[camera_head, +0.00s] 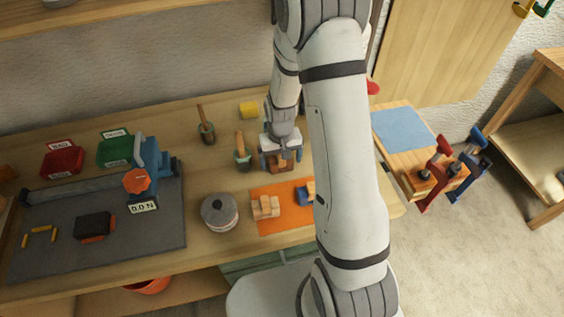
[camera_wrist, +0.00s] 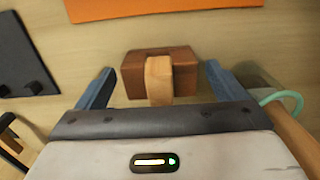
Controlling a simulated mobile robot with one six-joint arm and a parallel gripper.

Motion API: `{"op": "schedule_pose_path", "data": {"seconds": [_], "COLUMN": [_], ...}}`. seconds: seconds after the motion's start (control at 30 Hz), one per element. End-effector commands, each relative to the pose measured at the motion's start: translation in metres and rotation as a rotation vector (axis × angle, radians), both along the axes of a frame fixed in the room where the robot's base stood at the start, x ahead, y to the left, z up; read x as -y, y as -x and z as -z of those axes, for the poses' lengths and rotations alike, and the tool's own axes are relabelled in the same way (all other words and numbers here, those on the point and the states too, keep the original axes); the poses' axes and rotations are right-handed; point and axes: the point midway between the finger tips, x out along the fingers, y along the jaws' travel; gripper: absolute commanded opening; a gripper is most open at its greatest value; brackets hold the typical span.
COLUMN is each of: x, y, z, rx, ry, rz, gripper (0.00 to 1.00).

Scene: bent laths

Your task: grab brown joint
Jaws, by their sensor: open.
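The brown joint (camera_wrist: 185,73) is a dark brown block with a lighter wooden piece across its middle. In the wrist view it lies on the bench between the two blue fingers of my gripper (camera_wrist: 165,88), with a gap on each side. My gripper is open and points down at it. In the head view my gripper (camera_head: 281,165) is low over the bench, and the brown joint (camera_head: 284,168) shows partly beneath it. The gripper hides some of the joint there.
An orange mat (camera_head: 272,220) holds a light wooden joint (camera_head: 265,207) and a blue piece (camera_head: 306,192) partly behind my arm. A grey round tin (camera_head: 219,212) and a yellow block (camera_head: 249,110) are nearby.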

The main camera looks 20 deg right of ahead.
Motion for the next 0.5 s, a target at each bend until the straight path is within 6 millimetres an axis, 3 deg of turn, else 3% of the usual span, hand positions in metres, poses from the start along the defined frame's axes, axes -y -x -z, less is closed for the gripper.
{"op": "schedule_pose_path", "data": {"seconds": [0.07, 0.5], "x": [-0.0001, -0.0005], "y": [0.0000, -0.0001], "z": [-0.0001, -0.0004], "rx": [0.000, 0.000], "ry": [0.000, 0.000], "rz": [0.000, -0.001], "gripper": [0.91, 0.55]}}
